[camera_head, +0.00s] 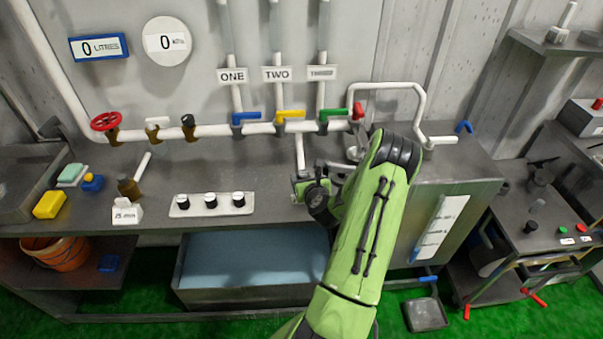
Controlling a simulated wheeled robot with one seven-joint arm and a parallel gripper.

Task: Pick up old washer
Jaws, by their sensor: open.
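I cannot make out the old washer; it may be too small or hidden behind my arm. My green arm reaches up from the bottom centre and bends over the counter. My gripper (345,165) is partly hidden behind the arm, close to the pipe fittings below the red tap handle (358,111). It is open, and I see nothing held in it. I cannot tell whether it touches the fittings. A bent white pipe (388,87) rises beside the arm and comes down to its right.
Blue (245,117), yellow (290,114) and green (334,113) valve handles line the wall pipe. A white plate with several dark-topped knobs (211,203) lies on the counter (262,178). A yellow sponge-like block (49,204) lies at left. The counter's middle is mostly clear.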

